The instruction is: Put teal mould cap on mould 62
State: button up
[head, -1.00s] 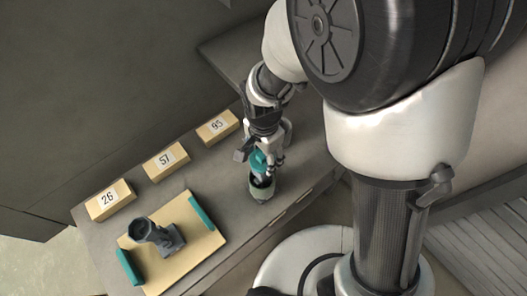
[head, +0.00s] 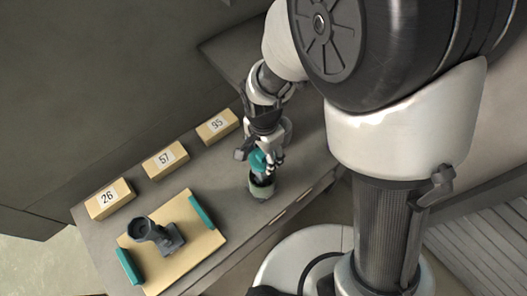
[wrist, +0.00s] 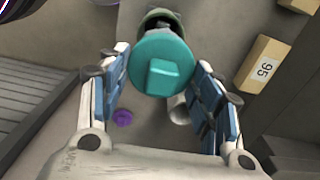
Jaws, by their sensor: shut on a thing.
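The teal mould cap (head: 257,161) is held in my gripper (head: 266,152), whose fingers are shut on it. In the wrist view the cap (wrist: 161,60) is a round teal disc with a square knob, between the two blue-padded fingers (wrist: 160,72). A grey-green round mould (head: 262,189) with a dark top stands on the bench just below the cap. The mould also shows behind the cap in the wrist view (wrist: 162,17), mostly hidden. Whether cap and mould touch I cannot tell. No number 62 is readable.
Tan blocks labelled 26 (head: 109,199), 57 (head: 166,160) and 95 (head: 217,126) line the bench's back. A tan tray (head: 190,247) with teal handles bears a dark grey fixture (head: 165,238). A purple thing (wrist: 123,117) and a pale cylinder (wrist: 179,110) show in the wrist view.

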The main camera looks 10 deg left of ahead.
jog(key=shift+f+b, duration=0.65)
dwell(0.6)
jog(key=o, duration=0.8)
jog(key=shift+c, duration=0.2)
jog(key=shift+r, duration=0.15)
jog(key=shift+r+p, duration=4.15)
jog(key=shift+r, duration=1.3)
jog(key=shift+d+f, duration=0.1)
